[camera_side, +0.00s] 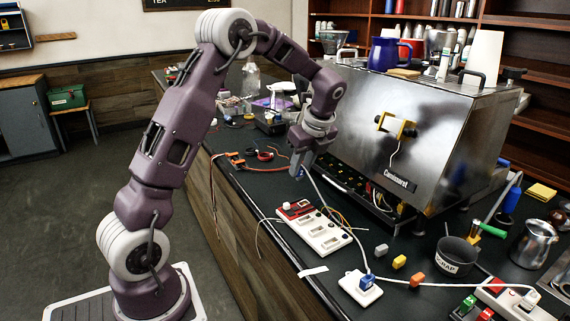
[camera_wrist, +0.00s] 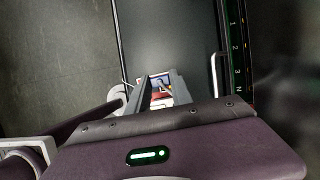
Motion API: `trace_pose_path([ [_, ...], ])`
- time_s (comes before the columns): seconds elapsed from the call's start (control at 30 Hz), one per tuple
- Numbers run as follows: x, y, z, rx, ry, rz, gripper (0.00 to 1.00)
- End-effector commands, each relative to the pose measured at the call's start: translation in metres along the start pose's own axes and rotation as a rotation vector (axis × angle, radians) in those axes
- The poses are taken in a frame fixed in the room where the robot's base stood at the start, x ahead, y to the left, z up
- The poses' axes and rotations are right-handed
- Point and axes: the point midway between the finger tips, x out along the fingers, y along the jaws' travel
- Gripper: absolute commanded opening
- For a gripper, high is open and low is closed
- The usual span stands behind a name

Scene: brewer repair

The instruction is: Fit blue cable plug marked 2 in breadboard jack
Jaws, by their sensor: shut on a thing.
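My gripper (camera_side: 299,168) is in the air over the dark counter, in front of the brewer, pointing down. It is shut on a small blue plug (camera_side: 297,173), mostly hidden by the fingers; no mark can be read on it. A white cable (camera_side: 323,201) runs from there down to a blue block on a white base (camera_side: 360,288). A white board with several slots and a red end (camera_side: 318,229), possibly the breadboard, lies below and apart from the gripper. In the wrist view, a bit of blue and red shows between my fingers (camera_wrist: 160,88).
The steel brewer (camera_side: 410,135) stands behind, with an open wired panel low on its front. Grey, yellow and orange blocks (camera_side: 399,262), a dark scrap cup (camera_side: 454,257) and a white strip with a red end (camera_side: 515,300) lie to the right. Orange-handled tools (camera_side: 250,157) lie left.

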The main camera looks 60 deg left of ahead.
Motion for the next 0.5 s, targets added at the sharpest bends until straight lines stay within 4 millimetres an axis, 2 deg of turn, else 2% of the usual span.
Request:
trace_pose_path([
  [0.07, -0.004, -0.002, -0.014, -0.001, -0.002, 0.001, 0.0],
  [0.17, -0.002, -0.003, -0.019, -0.006, -0.003, 0.004, 0.0],
  [0.5, 0.029, -0.002, -0.031, -0.006, -0.003, 0.005, 0.0],
])
